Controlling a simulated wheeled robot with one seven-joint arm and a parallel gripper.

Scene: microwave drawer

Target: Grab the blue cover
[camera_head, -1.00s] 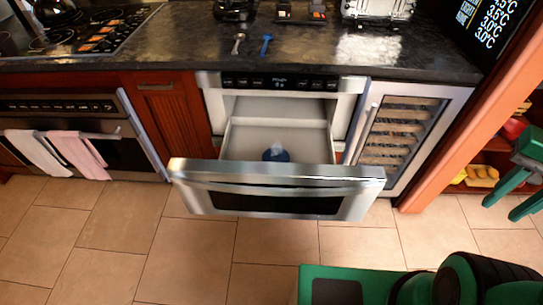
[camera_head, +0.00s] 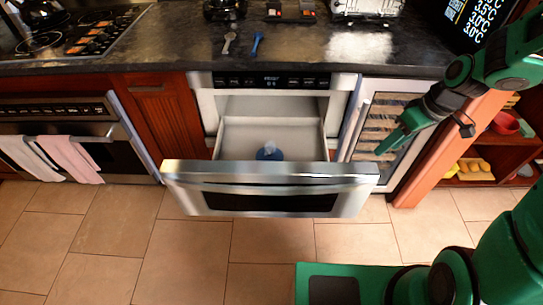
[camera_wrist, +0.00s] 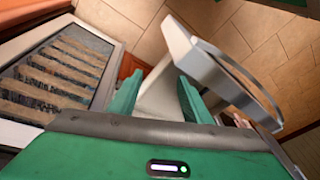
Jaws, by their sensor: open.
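A small blue object with a pale top, likely the blue cover (camera_head: 269,153), sits inside the open microwave drawer (camera_head: 270,172), near its front panel. Its lower part is hidden by the drawer front. My gripper (camera_head: 385,147) is in front of the wine cooler, to the right of the drawer and apart from it. In the wrist view my gripper (camera_wrist: 158,95) has its two green fingers spread with nothing between them. The drawer (camera_wrist: 225,70) shows beyond the fingers there, tilted in the picture. The blue cover does not show in the wrist view.
The wine cooler (camera_head: 362,128) stands right of the drawer, with an orange-brown panel (camera_head: 455,145) and shelves beyond. An oven (camera_head: 65,140) with towels is at the left. Two utensils lie on the dark counter (camera_head: 180,45). The tiled floor in front is clear.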

